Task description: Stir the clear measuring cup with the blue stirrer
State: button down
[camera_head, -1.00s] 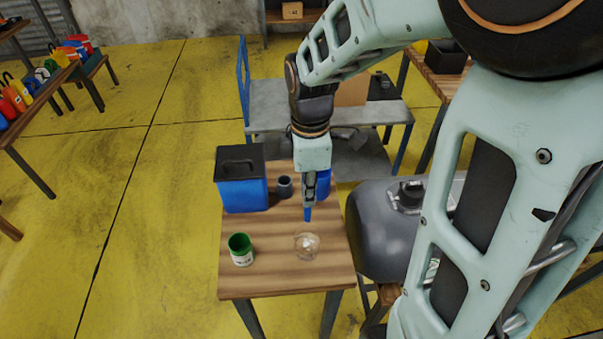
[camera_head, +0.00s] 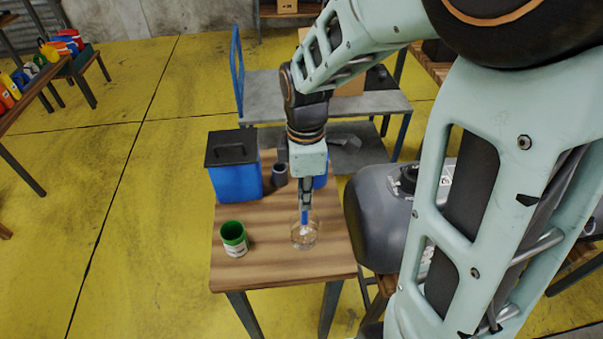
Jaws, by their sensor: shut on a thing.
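The clear measuring cup (camera_head: 305,239) stands on the front right part of the small wooden table (camera_head: 262,272). My gripper (camera_head: 305,203) is shut on the blue stirrer (camera_head: 304,217) and points straight down above the cup. The stirrer's lower end reaches to the cup's mouth or into it; how deep it goes is too small to tell. The stirrer's upper part is hidden between the fingers.
A green and white can (camera_head: 234,239) stands left of the cup. A blue box with a black lid (camera_head: 234,167), a small dark cup (camera_head: 280,174) and another blue thing (camera_head: 320,181) are at the back. A grey rounded tank (camera_head: 379,224) is close on the right.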

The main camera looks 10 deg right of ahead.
aim_at(305, 224)
jog(key=shift+f+b, duration=2.15)
jog(key=shift+f, duration=1.3)
